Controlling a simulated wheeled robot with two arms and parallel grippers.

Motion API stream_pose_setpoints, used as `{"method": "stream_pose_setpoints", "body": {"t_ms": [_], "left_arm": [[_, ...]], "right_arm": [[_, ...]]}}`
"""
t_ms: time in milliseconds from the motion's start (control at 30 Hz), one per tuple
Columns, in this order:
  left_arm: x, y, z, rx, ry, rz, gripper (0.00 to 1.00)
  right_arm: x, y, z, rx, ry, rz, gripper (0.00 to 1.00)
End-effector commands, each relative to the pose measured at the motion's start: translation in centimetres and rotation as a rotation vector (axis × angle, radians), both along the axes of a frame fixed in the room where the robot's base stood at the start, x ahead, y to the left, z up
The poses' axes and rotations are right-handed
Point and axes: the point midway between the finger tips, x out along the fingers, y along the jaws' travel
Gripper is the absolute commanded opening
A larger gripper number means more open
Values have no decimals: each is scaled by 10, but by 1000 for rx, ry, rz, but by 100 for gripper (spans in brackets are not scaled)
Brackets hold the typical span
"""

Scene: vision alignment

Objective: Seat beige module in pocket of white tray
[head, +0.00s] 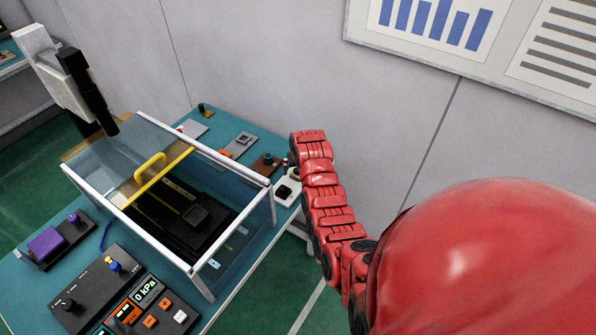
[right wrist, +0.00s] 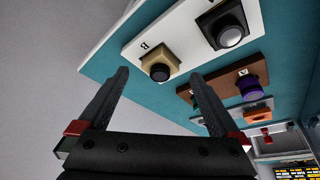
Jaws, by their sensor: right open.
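The white tray (right wrist: 180,35) lies at the table's edge in the right wrist view; in the head view it is the small white plate (head: 281,199) at the table's right end. The beige module (right wrist: 150,53), a square block with a round black top, is at the tray beside a printed letter. I cannot tell how deep it sits. A black square piece with a round grey top (right wrist: 230,36) is also on the tray. My right gripper (right wrist: 160,74) is open and empty, its fingertips either side of the beige module in the picture, apparently short of it. My left gripper is not in view.
A brown plate with a purple-topped part (right wrist: 248,86) is beside the tray. More small plates line the teal table's back edge. A clear-walled enclosure (head: 236,160) with a yellow handle fills the middle. A control panel (head: 135,295) is in front. The wall is behind.

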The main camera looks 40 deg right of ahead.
Motion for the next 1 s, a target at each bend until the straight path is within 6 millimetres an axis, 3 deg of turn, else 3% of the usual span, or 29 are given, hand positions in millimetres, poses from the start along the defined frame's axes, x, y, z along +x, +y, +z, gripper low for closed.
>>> {"method": "stream_pose_setpoints", "body": {"t_ms": [600,1000], "left_arm": [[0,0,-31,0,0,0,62],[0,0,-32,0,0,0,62]], "right_arm": [[-30,13,82,-3,-7,0,99],[-35,15,92,-1,-3,0,99]]}}
